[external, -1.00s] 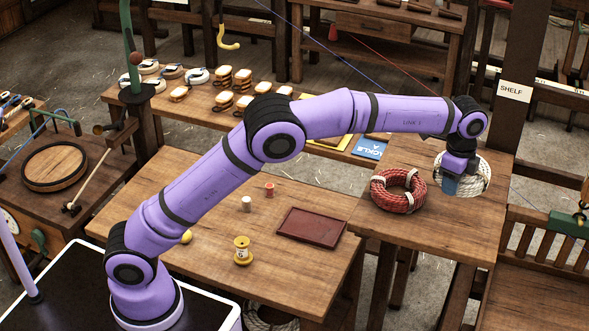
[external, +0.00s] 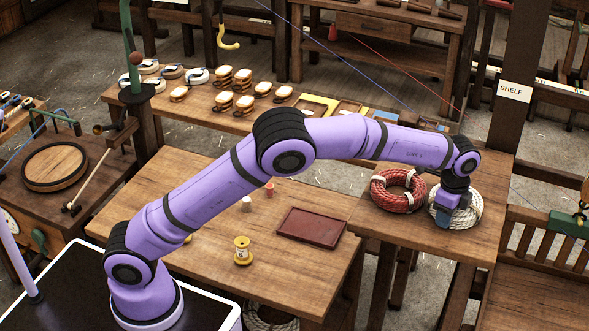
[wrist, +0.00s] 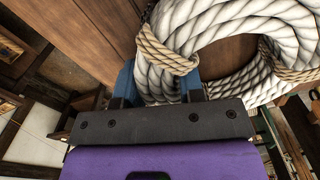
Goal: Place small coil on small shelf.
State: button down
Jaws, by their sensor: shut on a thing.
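A white rope coil (external: 471,213) with tan bindings is at the right end of the wooden surface (external: 425,245) by a post with a SHELF sign (external: 515,91). It looks about flat and on or just over the wood; contact is unclear. My gripper (external: 445,212) points down at the coil's left side, with its blue fingers around the rope. In the wrist view the coil (wrist: 215,25) fills the upper right, and my gripper (wrist: 160,85) is shut on its rope by a tan binding. A red coil (external: 386,197) lies just left of the white one.
A dark red tray (external: 310,227), a yellow spool (external: 242,252) and small spools stand on the lower table to the left. A back bench (external: 215,107) holds several small bundles. Bare wood lies in front of the coils.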

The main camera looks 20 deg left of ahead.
jog(key=c, duration=0.7)
grip_release()
jog(key=shift+f, duration=0.1)
